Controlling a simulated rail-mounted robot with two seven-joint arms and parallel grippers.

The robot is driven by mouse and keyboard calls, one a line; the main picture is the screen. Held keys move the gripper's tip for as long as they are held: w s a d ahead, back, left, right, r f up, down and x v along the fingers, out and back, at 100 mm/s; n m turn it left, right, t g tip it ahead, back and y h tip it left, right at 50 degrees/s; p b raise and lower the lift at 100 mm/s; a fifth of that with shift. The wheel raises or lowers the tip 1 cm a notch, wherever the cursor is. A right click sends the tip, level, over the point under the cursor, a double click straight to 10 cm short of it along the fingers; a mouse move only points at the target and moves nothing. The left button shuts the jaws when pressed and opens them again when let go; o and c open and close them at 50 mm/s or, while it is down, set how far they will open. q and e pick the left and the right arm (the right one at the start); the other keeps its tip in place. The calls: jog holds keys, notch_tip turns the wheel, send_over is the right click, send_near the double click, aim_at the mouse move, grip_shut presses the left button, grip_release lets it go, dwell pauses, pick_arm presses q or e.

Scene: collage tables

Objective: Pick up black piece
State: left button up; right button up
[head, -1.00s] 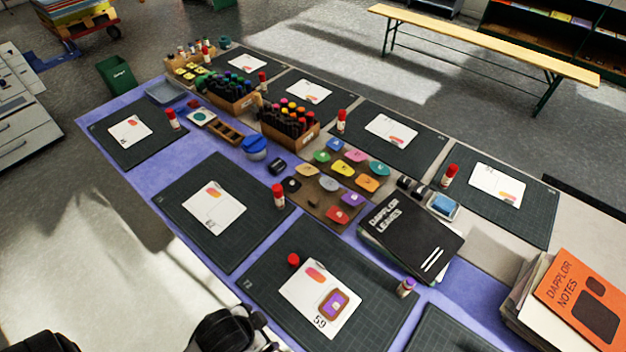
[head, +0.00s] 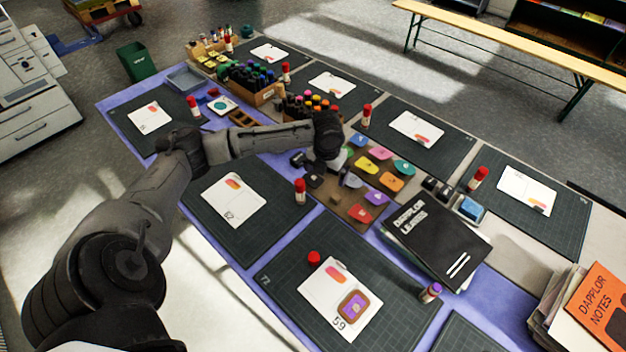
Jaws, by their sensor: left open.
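The black piece (head: 313,180) lies at the left edge of the brown board (head: 359,212) in the middle of the table, among colored pieces. My left arm reaches in from the left, and its gripper (head: 329,168) points down over the board's upper left part. The gripper is open, with its fingers just above and to the right of the black piece. I cannot tell whether they touch it. The gripper hides the board's upper left corner. My right gripper is not in view.
Close by are a grey piece (head: 352,179), a red piece (head: 361,213), a small black stamp-like object (head: 298,159) and a red-capped glue stick (head: 300,191). A box of markers (head: 297,104) stands behind the gripper. A black book (head: 437,238) lies to the right.

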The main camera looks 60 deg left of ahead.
pick_arm(q)
jog(key=a+r+m, duration=0.2)
jog(key=a+r, duration=0.2)
jog(key=a, duration=0.2)
jog(key=b, duration=0.2)
send_over(312, 180)
jog(key=shift+m+g+h, duration=0.3)
jog(key=shift+m, duration=0.1)
notch_tip(312, 180, down, 8)
jog(key=shift+a+f, duration=0.1)
jog(key=shift+f, duration=0.05)
jog(key=shift+f+b, duration=0.3)
jog(key=shift+f, duration=0.2)
notch_tip(312, 180, down, 4)
jog(key=shift+f+b, duration=0.15)
jog(key=shift+b, duration=0.5)
jog(key=shift+f+p, duration=0.2)
jog(key=shift+p, duration=0.15)
